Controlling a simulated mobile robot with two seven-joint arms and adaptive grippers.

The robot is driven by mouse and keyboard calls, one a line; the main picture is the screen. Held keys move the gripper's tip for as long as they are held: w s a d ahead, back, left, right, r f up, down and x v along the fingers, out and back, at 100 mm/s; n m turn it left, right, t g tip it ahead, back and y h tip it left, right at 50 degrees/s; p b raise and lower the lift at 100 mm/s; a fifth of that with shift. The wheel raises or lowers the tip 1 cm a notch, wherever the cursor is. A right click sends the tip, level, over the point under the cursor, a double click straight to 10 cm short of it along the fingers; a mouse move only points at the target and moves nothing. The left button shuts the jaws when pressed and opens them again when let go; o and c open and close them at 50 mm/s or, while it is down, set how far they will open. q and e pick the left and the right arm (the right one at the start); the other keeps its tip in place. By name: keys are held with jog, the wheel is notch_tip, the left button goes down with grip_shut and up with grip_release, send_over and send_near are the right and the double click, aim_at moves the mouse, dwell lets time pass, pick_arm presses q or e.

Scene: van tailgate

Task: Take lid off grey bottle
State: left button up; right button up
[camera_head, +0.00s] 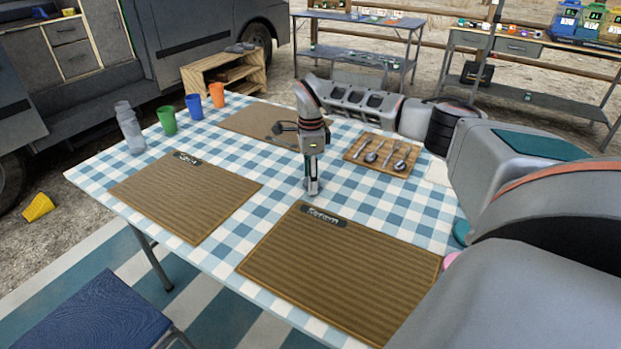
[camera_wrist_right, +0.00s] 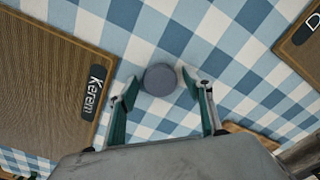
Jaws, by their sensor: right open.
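A grey, see-through bottle (camera_head: 131,132) stands upright at the far left of the table, with a narrower top. My right gripper (camera_head: 312,188) points down over the middle of the table between the mats, well to the right of that bottle. In the wrist view my right gripper (camera_wrist_right: 166,98) is open, its fingers apart. A round grey disc (camera_wrist_right: 160,79) lies just ahead of and between the fingertips, seen from above and not gripped. I cannot tell whether it is a loose lid or the top of something taller. My left gripper is out of view.
Green (camera_head: 167,120), blue (camera_head: 194,107) and orange (camera_head: 217,95) cups stand beside the bottle. Brown mats, including the near mat (camera_head: 340,270), cover much of the checked table. A wooden board (camera_head: 355,155) with cutlery lies right of the gripper. My right arm hides the right edge.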

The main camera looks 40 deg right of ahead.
notch_tip(320, 180, up, 12)
jog(key=p, duration=0.3)
